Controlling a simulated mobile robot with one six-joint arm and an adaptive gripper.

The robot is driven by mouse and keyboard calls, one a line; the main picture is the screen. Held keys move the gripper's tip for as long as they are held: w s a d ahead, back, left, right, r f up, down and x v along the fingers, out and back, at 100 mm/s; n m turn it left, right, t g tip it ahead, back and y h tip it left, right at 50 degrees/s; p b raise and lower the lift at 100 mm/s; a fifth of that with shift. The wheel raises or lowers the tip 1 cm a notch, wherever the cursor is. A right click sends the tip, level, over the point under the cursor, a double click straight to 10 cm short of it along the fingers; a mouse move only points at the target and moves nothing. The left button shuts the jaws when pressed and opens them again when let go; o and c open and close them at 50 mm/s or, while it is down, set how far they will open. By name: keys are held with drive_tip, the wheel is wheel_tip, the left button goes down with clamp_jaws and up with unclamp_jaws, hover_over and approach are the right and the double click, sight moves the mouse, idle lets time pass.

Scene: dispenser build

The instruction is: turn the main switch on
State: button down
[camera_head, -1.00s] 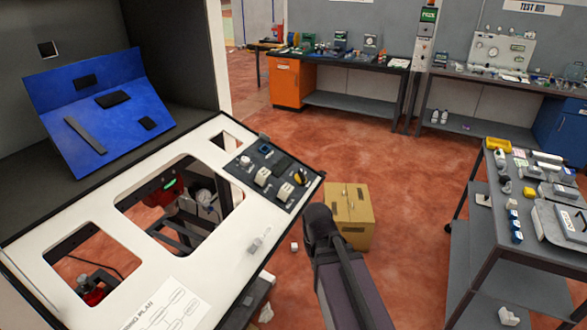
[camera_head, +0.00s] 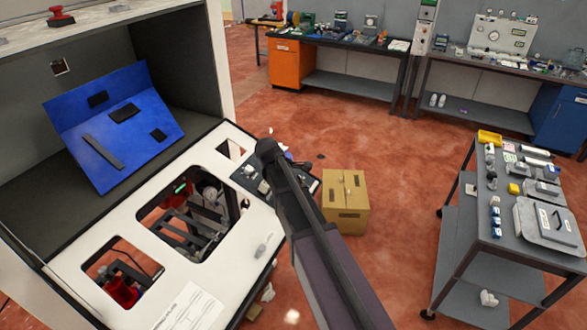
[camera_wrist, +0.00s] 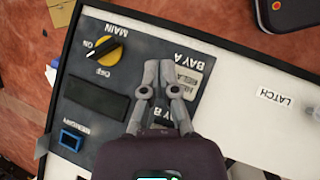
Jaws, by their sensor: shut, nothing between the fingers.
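The main switch (camera_wrist: 103,50) is a yellow round knob with a black handle, at the upper left of the wrist view. It sits on a dark panel (camera_wrist: 140,50) beside printed MAIN, ON and OFF labels. In the head view my arm covers much of the dark panel (camera_head: 241,178) and hides the switch and my fingers.
BAY A (camera_wrist: 188,80) and BAY B (camera_wrist: 162,112) parts lie beside and under my fingers. A white console (camera_head: 215,262) with cut-outs surrounds the panel. A cardboard box (camera_head: 345,200) and grey cart (camera_head: 470,262) stand rightward.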

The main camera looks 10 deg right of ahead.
drive_tip(key=w+a+r+n, duration=0.1)
drive_tip(key=w+n, duration=0.1)
drive_tip(key=w+a+r+n+h, duration=0.1)
drive_tip(key=w+n, duration=0.1)
drive_tip(key=w, duration=0.1)
drive_tip(key=w+a+r+n+h, duration=0.1)
drive_tip(key=w+a+n, duration=0.1)
drive_tip(key=w, duration=0.1)
drive_tip(key=shift+w+r+n+t, duration=0.1)
drive_tip(key=shift+n+t, duration=0.2)
drive_tip(key=shift+t, duration=0.1)
drive_tip(key=shift+b+x, duration=1)
drive_tip(key=shift+x, duration=0.35)
drive_tip(key=b+x, duration=0.5)
drive_tip(key=x, duration=0.2)
drive_tip(key=shift+b, duration=0.3)
drive_tip(key=shift+d, duration=0.1)
drive_tip(key=shift+d, duration=0.15)
